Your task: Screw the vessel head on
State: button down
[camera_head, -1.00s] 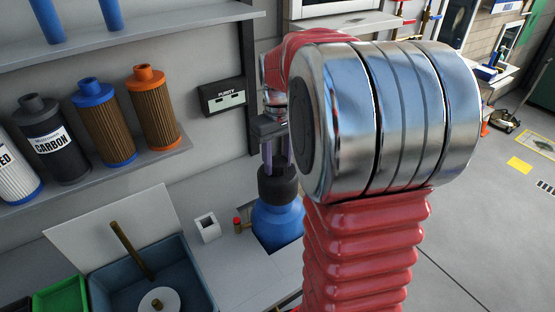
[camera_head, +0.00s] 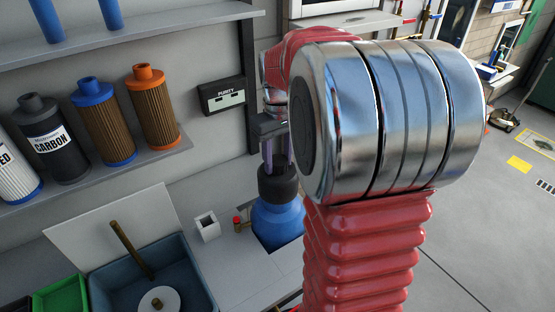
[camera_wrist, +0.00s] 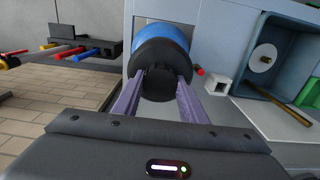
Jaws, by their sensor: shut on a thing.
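The blue vessel (camera_head: 277,222) stands in an opening of the grey bench. The black vessel head (camera_head: 278,184) sits on its top, looking upright; whether it is threaded on cannot be told. My gripper (camera_head: 275,165) is above it, fingers pointing down and shut on the head's narrower upper part. In the wrist view my purple fingers (camera_wrist: 158,98) lie on both sides of the black head (camera_wrist: 160,78), with the blue vessel (camera_wrist: 162,38) behind it. My red arm hides the right side of the vessel area in the head view.
A small white square holder (camera_head: 207,227) and a brass valve with a red knob (camera_head: 238,222) stand left of the vessel. A blue-grey basin (camera_head: 205,275) with a brown rod is further left. Filter cartridges (camera_head: 153,108) line a wall shelf (camera_head: 150,160).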

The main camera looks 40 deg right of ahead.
jog(key=shift+f, duration=2.1)
dwell(3.8)
dwell(0.3)
jog(key=shift+w+r+m, duration=0.1)
jog(key=shift+r+m, duration=0.05)
jog(key=shift+m, duration=1.05)
jog(key=shift+r+m, duration=0.1)
jog(key=shift+m, duration=1.2)
